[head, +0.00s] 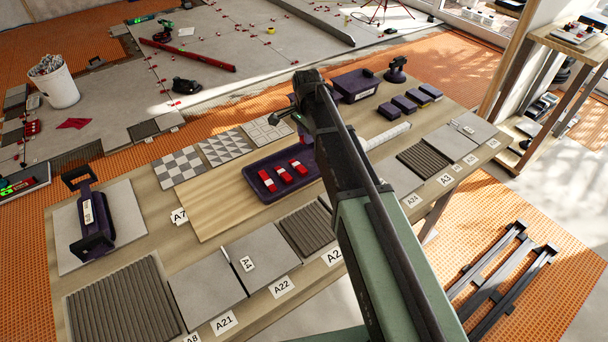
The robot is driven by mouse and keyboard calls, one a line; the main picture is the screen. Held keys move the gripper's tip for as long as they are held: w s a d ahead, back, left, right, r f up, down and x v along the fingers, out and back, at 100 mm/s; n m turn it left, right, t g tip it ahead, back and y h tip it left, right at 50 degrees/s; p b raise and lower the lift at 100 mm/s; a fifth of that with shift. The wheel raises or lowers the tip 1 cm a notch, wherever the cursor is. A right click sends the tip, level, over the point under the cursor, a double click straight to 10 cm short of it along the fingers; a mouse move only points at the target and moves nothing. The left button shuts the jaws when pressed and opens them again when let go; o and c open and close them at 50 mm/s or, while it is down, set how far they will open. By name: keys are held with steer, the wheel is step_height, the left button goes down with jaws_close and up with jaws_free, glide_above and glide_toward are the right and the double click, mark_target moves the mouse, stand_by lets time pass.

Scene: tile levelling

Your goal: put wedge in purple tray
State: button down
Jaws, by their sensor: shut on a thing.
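The purple tray (258,161) lies on the workbench left of my arm. Three small red wedges with pale ends lie in it: a left one (266,181), a middle one (283,174) and a right one (299,168). My gripper (290,117) is above and behind the tray, at the end of my raised arm. It is small, dark and partly covered by my own wrist. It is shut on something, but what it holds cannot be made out. My forearm hides the tray's right end and part of the bench.
Grey tiles, some ribbed with adhesive, line the bench front beside labels such as A21 (223,323). Patterned tiles (178,167) lie behind the tray. A purple tile lifter (91,221) stands on the left. A purple box (355,86) and several purple blocks (404,103) are at the back right.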

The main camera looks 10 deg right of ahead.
mark_target(306, 164)
step_height(306, 164, down, 10)
steer(key=b, duration=0.7)
steer(key=shift+f+b, duration=0.25)
steer(key=shift+b, duration=0.15)
steer(key=shift+r+p, duration=0.3)
steer(key=shift+f, duration=0.2)
steer(key=c, duration=1)
jaws_free()
steer(key=shift+r, duration=0.15)
step_height(306, 164, up, 12)
steer(key=p, duration=1.2)
steer(key=shift+r, duration=0.25)
steer(key=s+d+n, duration=0.2)
steer(key=s+n, duration=1.1)
steer(key=s, duration=1.2)
steer(key=shift+f, duration=0.2)
